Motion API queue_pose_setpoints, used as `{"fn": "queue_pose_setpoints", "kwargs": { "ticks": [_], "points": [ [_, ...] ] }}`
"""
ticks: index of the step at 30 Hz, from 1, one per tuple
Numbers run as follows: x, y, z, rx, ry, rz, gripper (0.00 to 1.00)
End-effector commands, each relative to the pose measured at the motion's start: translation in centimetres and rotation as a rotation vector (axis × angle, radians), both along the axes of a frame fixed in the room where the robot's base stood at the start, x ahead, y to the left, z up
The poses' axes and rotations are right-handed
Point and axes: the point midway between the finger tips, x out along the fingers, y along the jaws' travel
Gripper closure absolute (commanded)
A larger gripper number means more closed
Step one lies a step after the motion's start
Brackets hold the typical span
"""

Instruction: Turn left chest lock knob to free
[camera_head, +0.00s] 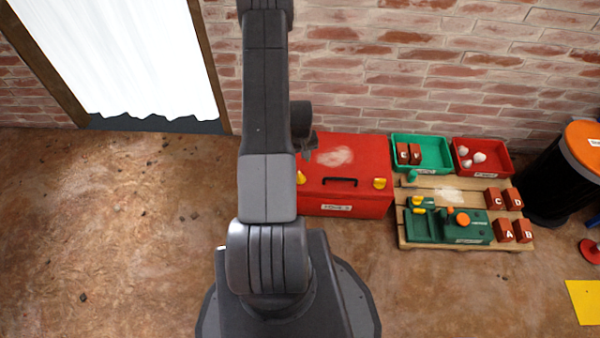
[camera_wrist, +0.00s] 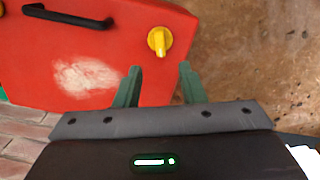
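The red chest (camera_head: 345,160) stands against the wall, with a black handle (camera_head: 340,182) on its front part and a worn pale patch on its lid. Its left yellow lock knob (camera_head: 300,178) shows just beside my arm. The right yellow knob (camera_head: 379,183) is at the other front corner. In the wrist view, which is turned about, the left knob (camera_wrist: 158,41) lies ahead of my gripper (camera_wrist: 160,70). The two green fingers are apart, with nothing between them, and do not appear to touch the knob. In the head view my gripper is mostly hidden by the arm.
A wooden pallet (camera_head: 405,243) right of the chest holds a green tray (camera_head: 420,170), a red tray (camera_head: 503,168), a green device (camera_head: 440,230) and several lettered red blocks. A black barrel (camera_head: 550,185) stands farther right. The floor (camera_head: 110,230) at left is clear.

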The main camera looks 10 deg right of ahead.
Motion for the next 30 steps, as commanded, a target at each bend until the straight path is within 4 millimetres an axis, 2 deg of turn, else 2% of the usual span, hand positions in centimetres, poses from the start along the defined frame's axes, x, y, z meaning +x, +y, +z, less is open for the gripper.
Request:
{"fn": "queue_pose_setpoints", "kwargs": {
  "ticks": [1, 6, 12, 18, 27, 30],
  "points": [
    [-0.1, 0.0, -1.5, 0.0, 0.002, 0.0, 0.64],
    [-0.1, 0.0, -5.2, 0.0, 0.002, 0.0, 0.64],
    [0.0, 0.0, -8.5, 0.0, 0.0, 0.0, 0.64],
    [0.0, 0.0, -9.9, 0.0, 0.0, 0.0, 0.64],
    [0.0, 0.0, -10.0, 0.0, -0.001, 0.0, 0.64],
    [0.0, 0.0, -10.0, 0.0, -0.001, 0.0, 0.81]
  ]
}}
